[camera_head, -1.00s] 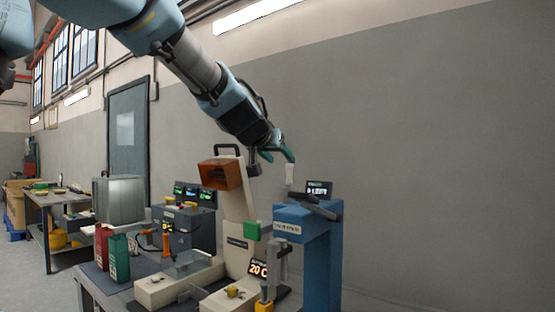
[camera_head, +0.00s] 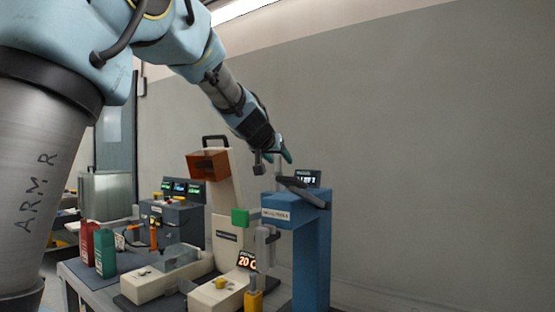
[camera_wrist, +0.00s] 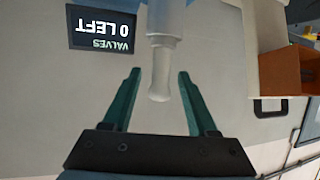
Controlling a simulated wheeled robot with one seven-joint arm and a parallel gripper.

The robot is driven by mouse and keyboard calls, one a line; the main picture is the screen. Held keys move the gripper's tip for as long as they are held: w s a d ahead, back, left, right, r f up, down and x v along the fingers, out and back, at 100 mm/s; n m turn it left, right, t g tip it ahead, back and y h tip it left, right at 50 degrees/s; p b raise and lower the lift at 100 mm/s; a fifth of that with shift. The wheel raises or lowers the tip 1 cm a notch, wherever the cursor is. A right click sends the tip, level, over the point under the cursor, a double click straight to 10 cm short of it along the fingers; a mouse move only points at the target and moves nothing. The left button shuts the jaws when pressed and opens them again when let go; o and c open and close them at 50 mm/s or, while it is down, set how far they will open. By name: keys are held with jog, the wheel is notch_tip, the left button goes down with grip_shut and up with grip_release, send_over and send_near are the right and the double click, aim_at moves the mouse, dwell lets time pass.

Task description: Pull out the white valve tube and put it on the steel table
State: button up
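The white valve tube (camera_wrist: 165,60) shows in the wrist view, hanging from a wider pale part at the top edge with its flared end between my fingers. My gripper (camera_wrist: 161,85) is open, with a green finger on either side of the tube and gaps on both sides. In the head view my gripper (camera_head: 281,156) is just above the blue dispenser stand (camera_head: 312,245); the tube cannot be made out clearly there. A grey-topped table (camera_head: 88,283) stands at lower left; I cannot tell whether it is the steel table.
A small display (camera_wrist: 103,28) reads "VALVES 0 LEFT", upside down in the wrist view. A cream machine with an orange box (camera_head: 208,164) stands left of the blue stand. Red and green containers (camera_head: 105,252) stand on the table. The wall at right is clear.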

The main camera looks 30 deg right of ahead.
grip_shut()
dwell(0.4)
jog(key=shift+r+p, duration=0.6)
jog(key=shift+r, duration=0.1)
dwell(0.5)
jog(key=shift+r+p, duration=2.65)
jog(key=shift+r, duration=0.35)
jog(key=shift+r+p, duration=1.85)
jog(key=shift+r, duration=0.2)
jog(key=shift+f, duration=0.1)
